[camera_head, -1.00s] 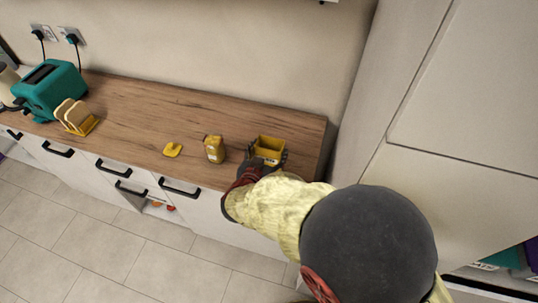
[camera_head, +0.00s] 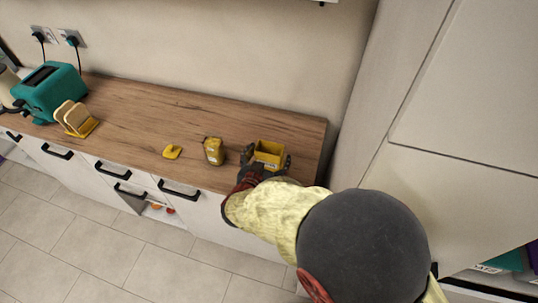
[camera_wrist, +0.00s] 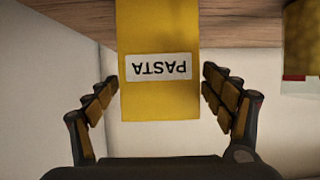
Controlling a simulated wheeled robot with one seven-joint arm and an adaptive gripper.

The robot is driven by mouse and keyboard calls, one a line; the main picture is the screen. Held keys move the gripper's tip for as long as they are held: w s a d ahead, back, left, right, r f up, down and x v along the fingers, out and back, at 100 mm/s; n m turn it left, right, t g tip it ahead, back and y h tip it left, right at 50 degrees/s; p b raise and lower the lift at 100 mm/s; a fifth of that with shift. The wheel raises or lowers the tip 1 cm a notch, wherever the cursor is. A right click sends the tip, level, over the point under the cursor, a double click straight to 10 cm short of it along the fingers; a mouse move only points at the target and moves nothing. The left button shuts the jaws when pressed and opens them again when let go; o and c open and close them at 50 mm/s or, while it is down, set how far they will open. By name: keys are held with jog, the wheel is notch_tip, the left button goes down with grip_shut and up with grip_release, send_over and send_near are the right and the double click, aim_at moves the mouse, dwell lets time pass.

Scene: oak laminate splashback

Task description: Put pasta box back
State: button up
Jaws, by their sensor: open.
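The yellow pasta box (camera_head: 269,150) stands on the wooden counter near its right end. Its white PASTA label shows upside down in the wrist view (camera_wrist: 156,67). My gripper (camera_head: 268,162) is open in front of the box at the counter's front edge. In the wrist view, its two fingers (camera_wrist: 161,95) lie on either side of the lower part of the box, with a gap on each side. The far side of the box is hidden.
A yellow jar (camera_head: 214,151) stands just left of the box, with a small yellow lid-like piece (camera_head: 172,152) further left. A teal toaster (camera_head: 48,92) and a toast rack (camera_head: 76,118) stand at the far left. A tall cabinet (camera_head: 440,150) rises at the right.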

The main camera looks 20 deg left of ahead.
jog(key=shift+r, duration=0.2)
jog(key=p+v, duration=0.3)
jog(key=v, duration=0.9)
jog(key=shift+s, duration=0.1)
